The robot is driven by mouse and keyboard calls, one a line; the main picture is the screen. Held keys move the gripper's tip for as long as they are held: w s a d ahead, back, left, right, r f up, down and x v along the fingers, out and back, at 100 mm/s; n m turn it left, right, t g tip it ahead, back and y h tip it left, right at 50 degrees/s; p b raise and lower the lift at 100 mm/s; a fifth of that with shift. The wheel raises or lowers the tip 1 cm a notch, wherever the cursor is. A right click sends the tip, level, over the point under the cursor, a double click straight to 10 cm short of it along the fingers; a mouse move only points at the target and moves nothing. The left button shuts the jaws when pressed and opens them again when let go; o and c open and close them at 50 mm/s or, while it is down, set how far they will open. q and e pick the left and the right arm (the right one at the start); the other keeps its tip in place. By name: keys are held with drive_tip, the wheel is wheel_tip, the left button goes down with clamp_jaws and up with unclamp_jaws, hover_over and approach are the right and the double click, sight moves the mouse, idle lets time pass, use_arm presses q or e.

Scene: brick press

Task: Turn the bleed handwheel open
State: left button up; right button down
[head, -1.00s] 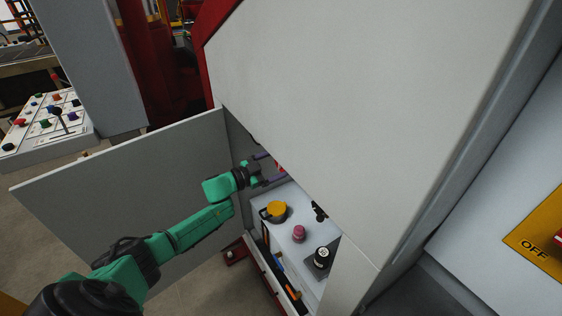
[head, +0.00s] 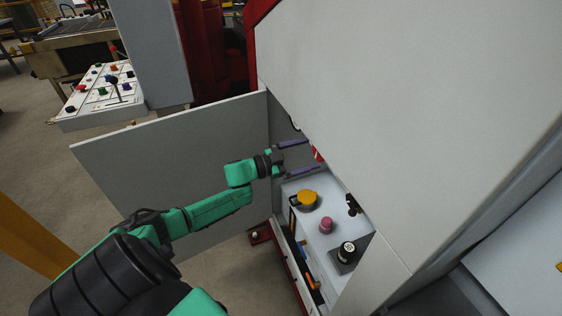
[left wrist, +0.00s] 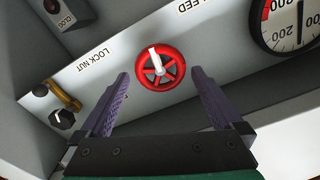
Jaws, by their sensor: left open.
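The bleed handwheel (left wrist: 149,76) is a red spoked wheel with a white bar at its hub, on a pale panel marked "...LEED" in the left wrist view. In the head view only a small red part of it (head: 317,153) shows beside the cabinet edge. My left gripper (head: 308,158) is open, with its purple fingers reaching into the cabinet opening. My right gripper is not in view.
A pressure gauge (left wrist: 291,22), a brass lever (left wrist: 65,95) and a black knob (left wrist: 62,119) are near the wheel. Below my gripper, a box top holds a yellow cap (head: 307,199), a pink knob (head: 326,225) and a black cap (head: 347,251). An open grey door (head: 180,165) stands behind my arm.

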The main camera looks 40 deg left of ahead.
use_arm(q)
drive_tip(key=v, duration=1)
drive_tip(key=shift+a+f, duration=0.1)
drive_tip(key=shift+a, duration=0.05)
